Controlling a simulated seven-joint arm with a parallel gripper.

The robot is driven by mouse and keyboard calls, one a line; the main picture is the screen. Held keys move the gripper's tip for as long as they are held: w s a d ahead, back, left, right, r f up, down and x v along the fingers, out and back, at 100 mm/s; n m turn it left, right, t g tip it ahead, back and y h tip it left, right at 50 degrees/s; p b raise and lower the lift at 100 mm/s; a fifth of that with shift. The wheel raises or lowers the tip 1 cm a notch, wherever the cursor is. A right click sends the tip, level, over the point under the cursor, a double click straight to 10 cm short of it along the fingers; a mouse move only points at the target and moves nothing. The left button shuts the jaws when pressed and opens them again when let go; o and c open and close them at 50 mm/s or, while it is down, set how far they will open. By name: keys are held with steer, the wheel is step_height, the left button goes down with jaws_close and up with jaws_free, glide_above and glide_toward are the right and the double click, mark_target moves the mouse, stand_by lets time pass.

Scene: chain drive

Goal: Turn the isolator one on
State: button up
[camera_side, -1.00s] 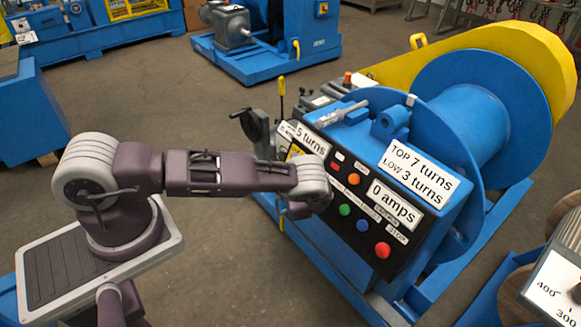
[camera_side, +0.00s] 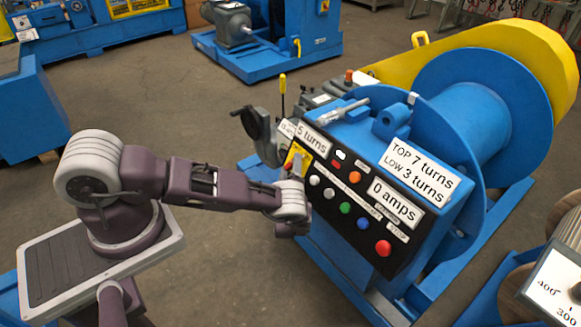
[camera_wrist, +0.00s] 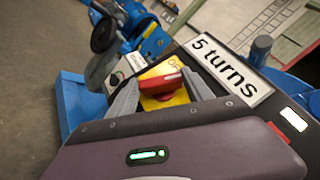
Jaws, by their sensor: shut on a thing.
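The isolator (camera_wrist: 166,81) has a red handle on a yellow plate, partly marked "OF..." in the wrist view. Its yellow plate (camera_side: 297,155) shows at the left end of the black panel in the side view, partly behind my gripper. My gripper (camera_wrist: 160,88) has its two grey fingers on either side of the red handle and is shut on it. In the side view my wrist is at the panel's left end, and the fingertips are hard to make out. The handle's lower part is hidden by my gripper.
The black panel (camera_side: 330,203) carries several coloured buttons, with a red one (camera_side: 383,249) low on the right. A "5 turns" label (camera_wrist: 231,69) lies right of the isolator. A dark handwheel (camera_side: 251,122) stands to the left. The floor in front is clear.

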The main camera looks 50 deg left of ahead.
steer(key=shift+r, duration=0.1)
steer(key=o, duration=1.4)
steer(key=shift+c, duration=0.2)
